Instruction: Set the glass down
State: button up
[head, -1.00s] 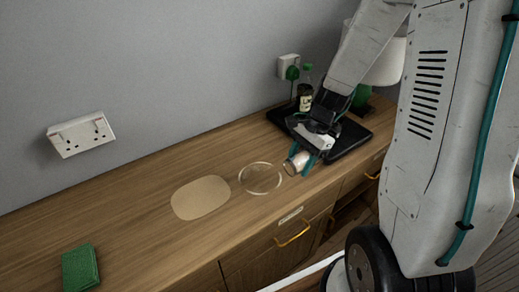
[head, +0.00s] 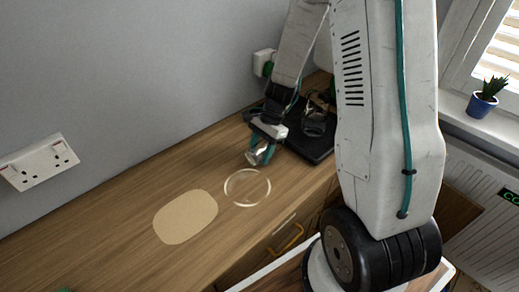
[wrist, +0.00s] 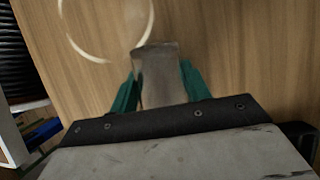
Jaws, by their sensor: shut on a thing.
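My gripper (head: 262,155) is shut on a small clear glass (head: 252,157), with teal fingers on either side of it. The glass looks tilted in the head view and is held over the wooden counter. In the wrist view the glass (wrist: 159,70) shows between the fingers (wrist: 158,88). A pale ring (head: 245,206) is marked on the counter just below and left of the glass in the head view. The ring also shows at the wrist view's upper left (wrist: 66,38). I cannot tell whether the glass touches the counter.
A beige rounded mat (head: 186,217) lies left of the ring. A black tray (head: 318,153) with a dark glassy item (head: 314,120) is behind and right of my gripper. Wall sockets (head: 40,163) are at the left. The counter's front edge has a drawer handle (head: 288,239).

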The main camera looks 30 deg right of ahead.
jog(key=shift+a, duration=0.1)
jog(key=shift+f, duration=0.1)
jog(key=o, duration=1.2)
jog(key=shift+o, duration=0.2)
